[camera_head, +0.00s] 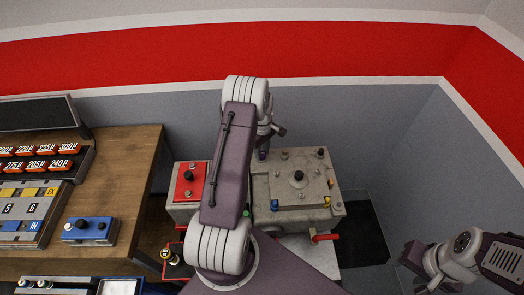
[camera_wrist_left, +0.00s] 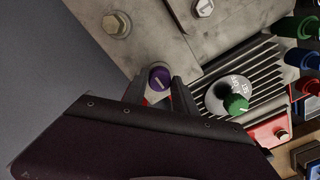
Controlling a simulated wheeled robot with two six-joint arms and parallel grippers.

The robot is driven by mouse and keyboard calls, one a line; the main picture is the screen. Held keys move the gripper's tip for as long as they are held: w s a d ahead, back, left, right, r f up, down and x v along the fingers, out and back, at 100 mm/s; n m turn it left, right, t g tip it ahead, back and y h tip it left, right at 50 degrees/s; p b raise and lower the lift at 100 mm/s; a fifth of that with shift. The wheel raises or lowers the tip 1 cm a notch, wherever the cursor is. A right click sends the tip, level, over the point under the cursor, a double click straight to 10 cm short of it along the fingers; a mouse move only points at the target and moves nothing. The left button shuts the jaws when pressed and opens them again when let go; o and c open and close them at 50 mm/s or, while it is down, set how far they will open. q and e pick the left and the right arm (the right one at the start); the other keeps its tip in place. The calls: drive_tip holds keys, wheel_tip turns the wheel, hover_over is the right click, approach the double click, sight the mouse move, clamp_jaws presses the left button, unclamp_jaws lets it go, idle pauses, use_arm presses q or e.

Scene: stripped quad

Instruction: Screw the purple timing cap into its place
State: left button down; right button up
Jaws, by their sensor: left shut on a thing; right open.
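The purple timing cap (camera_wrist_left: 159,78) sits between the fingertips of my left gripper (camera_wrist_left: 158,90), which is shut on it. In the head view, my left gripper (camera_head: 264,143) is at the back left of the grey engine block (camera_head: 290,213), with a bit of the purple cap (camera_head: 262,155) showing below it. The cap is close to the block's surface; its underside is hidden, so I cannot tell whether it touches or is seated. My right gripper (camera_head: 424,272) is open and empty at the lower right, away from the block.
A green cap (camera_wrist_left: 236,103) on a silver disc stands near the held cap. Bolts (camera_wrist_left: 117,23) stud the block's top. A red panel (camera_head: 190,182) lies left of my arm. A wooden bench (camera_head: 122,160) with panels and a blue box (camera_head: 90,229) is further left.

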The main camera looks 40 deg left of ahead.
sight(262, 153)
use_arm(q)
drive_tip(key=c, duration=0.9)
unclamp_jaws()
wheel_tip(262, 153, up, 8)
drive_tip(key=shift+b, duration=1.15)
drive_tip(key=shift+r, duration=0.5)
